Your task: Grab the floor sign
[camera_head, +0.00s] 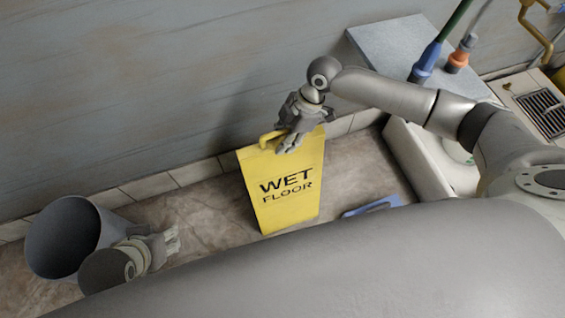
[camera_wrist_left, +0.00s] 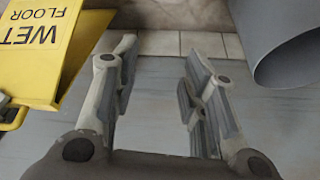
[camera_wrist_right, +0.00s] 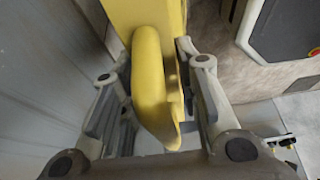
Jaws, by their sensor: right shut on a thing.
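The yellow floor sign (camera_head: 287,190) with "WET FLOOR" on it stands on the floor near the wall, slightly tilted. My right gripper (camera_head: 288,143) is at its top, shut on the handle. In the right wrist view the yellow handle (camera_wrist_right: 152,85) is between the fingers of my right gripper (camera_wrist_right: 160,60). My left gripper (camera_head: 172,240) is low at the left, by a grey bucket. In the left wrist view my left gripper (camera_wrist_left: 160,58) is open and empty, with the sign (camera_wrist_left: 45,45) upside down at the left.
The grey bucket (camera_head: 65,232) stands at the left and also shows in the left wrist view (camera_wrist_left: 285,40). A blue object (camera_head: 372,206) lies on the floor right of the sign. A grey-topped box (camera_head: 395,42), a green-and-blue handle (camera_head: 428,62) and a floor drain (camera_head: 542,112) are at the right.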

